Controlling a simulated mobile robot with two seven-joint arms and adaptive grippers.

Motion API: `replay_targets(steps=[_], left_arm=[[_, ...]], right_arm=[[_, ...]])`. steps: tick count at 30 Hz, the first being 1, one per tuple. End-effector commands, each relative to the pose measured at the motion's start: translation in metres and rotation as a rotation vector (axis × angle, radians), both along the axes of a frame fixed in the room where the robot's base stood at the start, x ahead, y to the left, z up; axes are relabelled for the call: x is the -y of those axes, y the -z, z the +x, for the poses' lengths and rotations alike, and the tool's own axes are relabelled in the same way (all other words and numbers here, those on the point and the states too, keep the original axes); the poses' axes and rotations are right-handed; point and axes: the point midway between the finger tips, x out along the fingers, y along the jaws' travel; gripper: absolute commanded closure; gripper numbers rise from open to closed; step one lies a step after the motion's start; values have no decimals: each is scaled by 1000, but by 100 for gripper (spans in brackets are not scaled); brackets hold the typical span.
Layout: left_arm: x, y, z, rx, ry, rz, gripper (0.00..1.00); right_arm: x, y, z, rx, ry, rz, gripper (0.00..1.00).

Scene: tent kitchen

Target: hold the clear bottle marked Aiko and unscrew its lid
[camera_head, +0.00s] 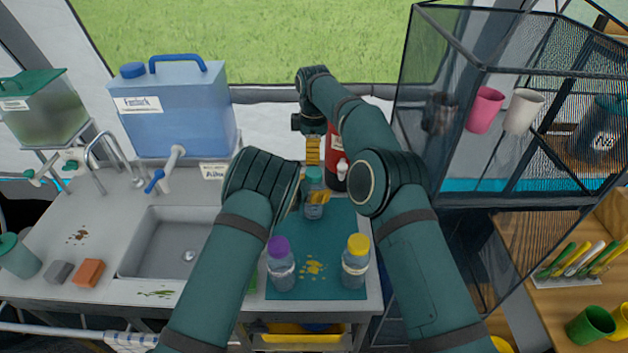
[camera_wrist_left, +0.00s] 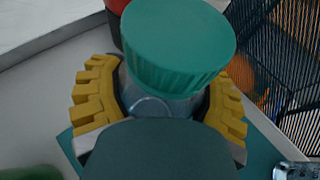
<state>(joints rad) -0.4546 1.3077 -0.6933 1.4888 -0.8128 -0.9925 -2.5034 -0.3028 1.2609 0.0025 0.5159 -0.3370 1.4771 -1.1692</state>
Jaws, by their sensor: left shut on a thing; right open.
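A clear bottle (camera_head: 313,212) with a teal lid (camera_head: 314,176) stands upright on the teal mat (camera_head: 340,225). Any name on it is too small to read. My left gripper (camera_head: 317,197) is shut around the bottle below the lid. In the left wrist view, its yellow ridged fingers (camera_wrist_left: 158,108) lie on both sides of the bottle, with the ridged teal lid (camera_wrist_left: 178,45) above them. My right gripper (camera_head: 313,150) is open and points down just above the lid. Whether its fingertips touch the lid cannot be told.
A purple-lidded bottle (camera_head: 281,270) and a yellow-lidded bottle (camera_head: 355,265) stand nearer on the mat. A red container (camera_head: 336,165) stands close behind the bottle. A sink (camera_head: 165,240) lies left. A mesh rack (camera_head: 475,65) with cups rises at the right.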

Motion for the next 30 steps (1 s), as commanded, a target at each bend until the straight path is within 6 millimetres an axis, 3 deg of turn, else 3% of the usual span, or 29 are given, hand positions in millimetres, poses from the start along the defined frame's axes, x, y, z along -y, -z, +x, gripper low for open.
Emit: replay_targets(steps=[5, 30], left_arm=[[0, 0, 0, 0, 0, 0, 100], [0, 0, 0, 1, 0, -1, 100]], right_arm=[[-3, -1, 1, 6, 207, 9, 22], [-1, 0, 1, -13, 1663, 8, 22]])
